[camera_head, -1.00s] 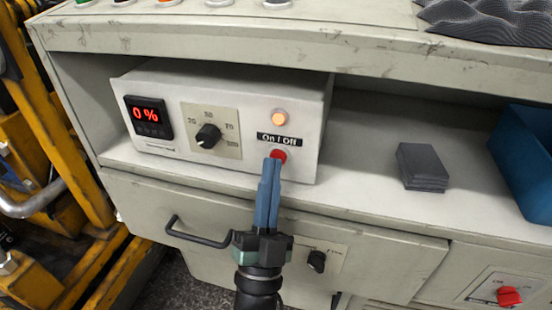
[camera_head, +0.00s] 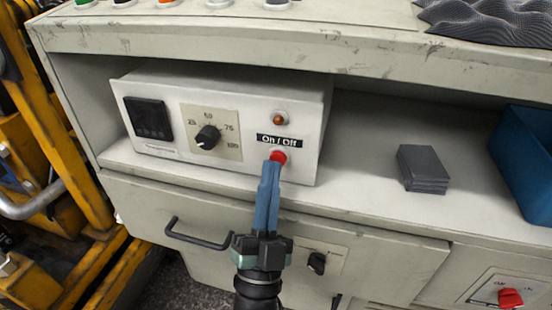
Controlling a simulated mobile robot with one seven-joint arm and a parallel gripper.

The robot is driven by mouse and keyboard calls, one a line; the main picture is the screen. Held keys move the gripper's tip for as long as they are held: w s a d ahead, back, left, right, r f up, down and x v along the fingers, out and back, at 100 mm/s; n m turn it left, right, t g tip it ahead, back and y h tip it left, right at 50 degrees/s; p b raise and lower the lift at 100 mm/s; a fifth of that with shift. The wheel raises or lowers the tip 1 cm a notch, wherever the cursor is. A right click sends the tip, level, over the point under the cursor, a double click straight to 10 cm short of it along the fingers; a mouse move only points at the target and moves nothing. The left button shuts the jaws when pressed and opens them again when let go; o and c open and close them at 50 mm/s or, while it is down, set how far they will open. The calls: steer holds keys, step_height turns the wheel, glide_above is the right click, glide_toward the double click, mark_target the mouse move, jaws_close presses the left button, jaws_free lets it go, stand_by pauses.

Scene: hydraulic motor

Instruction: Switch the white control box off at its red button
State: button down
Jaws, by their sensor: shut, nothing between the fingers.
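The white control box (camera_head: 240,107) sits in the open shelf of the grey console. Its display (camera_head: 149,117) at the left is dark, and the round lamp (camera_head: 280,118) above the On / Off label (camera_head: 279,141) is unlit. The red button (camera_head: 279,156) is just under that label, its lower part hidden by my fingertips. My gripper (camera_head: 270,165) is shut with nothing held. Its blue fingers point up at the button from below and overlap its lower edge; I cannot tell whether they touch it. A black dial (camera_head: 208,137) is left of the button.
A dark grey stack of blocks (camera_head: 423,168) and a blue bin (camera_head: 525,160) stand on the shelf to the right. A drawer with a black handle (camera_head: 197,236) is below. Yellow metal framing (camera_head: 60,150) is at the left.

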steer(key=s+a+p, duration=0.1)
steer(key=s+p, duration=0.1)
steer(key=s, duration=0.3)
steer(key=shift+s+a+p, duration=0.3)
steer(key=shift+s+a, duration=0.1)
steer(key=w+a+r+n+t+y+p, duration=0.1)
steer(key=w+r+n+y, duration=0.1)
steer(key=r, duration=0.5)
steer(key=w+a+r+n+y, duration=0.1)
steer(key=r+n+y, duration=0.15)
steer(key=r, duration=0.55)
steer(key=s+d+r+n+p, duration=0.1)
steer(key=s+r+n, duration=0.15)
steer(key=r, duration=0.65)
steer(key=s+d+r+n+p, duration=0.1)
steer(key=s+r+p, duration=0.15)
steer(key=r, duration=0.55)
steer(key=s+d+r+n+p, duration=0.1)
steer(key=s+r+n, duration=0.15)
steer(key=r, duration=0.65)
step_height(320, 180, up, 36)
steer(key=y+p, duration=0.1)
steer(key=p, duration=3.4)
steer(key=shift+m+p, duration=0.35)
steer(key=shift+p, duration=0.05)
steer(key=shift+w+f, duration=0.1)
